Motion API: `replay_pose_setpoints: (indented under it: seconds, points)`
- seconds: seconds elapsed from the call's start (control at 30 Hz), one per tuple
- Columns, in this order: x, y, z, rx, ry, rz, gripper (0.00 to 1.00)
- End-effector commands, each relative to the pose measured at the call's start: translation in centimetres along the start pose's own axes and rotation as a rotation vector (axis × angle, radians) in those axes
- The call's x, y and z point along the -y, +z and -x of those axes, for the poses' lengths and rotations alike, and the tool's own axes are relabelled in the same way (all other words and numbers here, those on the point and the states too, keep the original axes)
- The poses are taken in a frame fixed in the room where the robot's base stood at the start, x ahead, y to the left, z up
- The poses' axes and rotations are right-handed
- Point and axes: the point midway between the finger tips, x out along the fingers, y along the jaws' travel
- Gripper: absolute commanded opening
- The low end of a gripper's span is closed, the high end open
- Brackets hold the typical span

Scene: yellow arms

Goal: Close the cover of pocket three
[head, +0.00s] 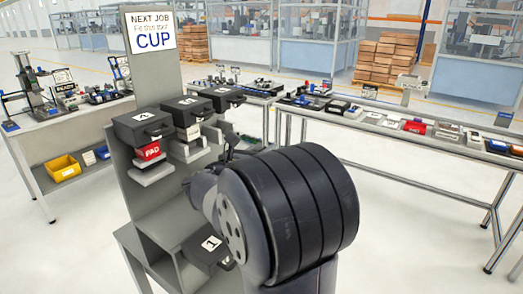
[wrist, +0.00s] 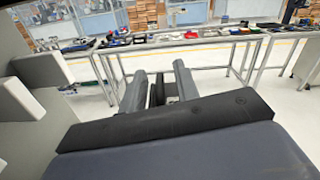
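A grey rack (head: 150,70) stands left of my arm. A lower black cover (head: 193,252) has a label that looks like 1. The upper labels are too small to read surely, so I cannot tell which is pocket three. A red block marked PAD (head: 149,153) sits under the left cover. My gripper (wrist: 160,80) has its fingers apart with nothing between them.
A sign (head: 151,33) on the rack reads CUP. Pale rack parts (wrist: 45,72) show close at the left of the wrist view. Open floor lies between.

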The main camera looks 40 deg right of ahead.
Motion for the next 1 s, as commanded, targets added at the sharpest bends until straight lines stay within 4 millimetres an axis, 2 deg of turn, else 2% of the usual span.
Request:
replay_pose_setpoints:
  seconds: [0.07,0.43,1.0]
  points:
    - [-0.01,-0.01,0.02,0.0,0.0,0.0,0.3]
    - [-0.01,0.0,0.04,0.0,0.0,0.0,0.0]
    - [0.11,-0.16,0.05,0.0,0.0,-0.01,0.0]
